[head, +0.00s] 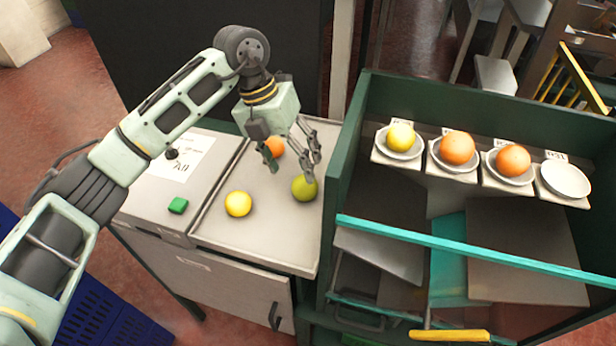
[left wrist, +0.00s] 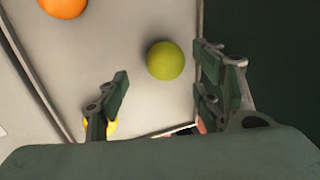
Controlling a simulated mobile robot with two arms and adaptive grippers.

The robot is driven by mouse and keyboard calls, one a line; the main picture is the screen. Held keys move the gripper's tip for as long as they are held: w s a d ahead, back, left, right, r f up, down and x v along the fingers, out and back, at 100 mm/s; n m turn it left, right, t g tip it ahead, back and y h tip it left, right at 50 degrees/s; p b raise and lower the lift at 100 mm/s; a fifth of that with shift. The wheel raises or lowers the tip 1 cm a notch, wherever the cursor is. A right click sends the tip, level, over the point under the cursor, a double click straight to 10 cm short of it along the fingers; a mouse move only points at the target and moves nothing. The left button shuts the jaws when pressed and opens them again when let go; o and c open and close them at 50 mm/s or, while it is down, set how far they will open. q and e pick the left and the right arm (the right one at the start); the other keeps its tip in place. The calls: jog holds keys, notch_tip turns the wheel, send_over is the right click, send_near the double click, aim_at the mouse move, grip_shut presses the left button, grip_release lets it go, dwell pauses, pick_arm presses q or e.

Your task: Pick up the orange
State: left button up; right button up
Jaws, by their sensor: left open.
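An orange (head: 274,146) lies on the grey tray top towards the back, partly behind my left gripper's finger. It also shows at the top left of the left wrist view (left wrist: 64,5), cut off by the edge. My left gripper (head: 292,166) is open and empty above the tray, pointing down. In the left wrist view a green fruit (left wrist: 165,60) lies ahead between the lines of the two fingers (left wrist: 160,92), and the orange is outside them to the left. The green fruit (head: 304,188) is also in the head view, just below the right finger. My right gripper is not in view.
A yellow fruit (head: 238,204) lies on the tray top (head: 262,240) at front left. A green-walled sorting stand (head: 346,150) rises at right, with fruit on white dishes, one dish (head: 566,180) empty.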

aim_at(299, 179)
pick_arm(q)
jog(key=f+p, duration=0.1)
jog(key=s+d+f+p, duration=0.1)
jog(key=shift+d+f, duration=0.1)
jog(key=shift+f, duration=0.3)
jog(key=shift+p+x, duration=0.3)
jog(key=shift+x, duration=0.85)
jog(key=shift+w+f, duration=0.15)
jog(key=shift+f, duration=0.1)
jog(key=shift+c, duration=0.5)
jog(key=c, duration=1.1)
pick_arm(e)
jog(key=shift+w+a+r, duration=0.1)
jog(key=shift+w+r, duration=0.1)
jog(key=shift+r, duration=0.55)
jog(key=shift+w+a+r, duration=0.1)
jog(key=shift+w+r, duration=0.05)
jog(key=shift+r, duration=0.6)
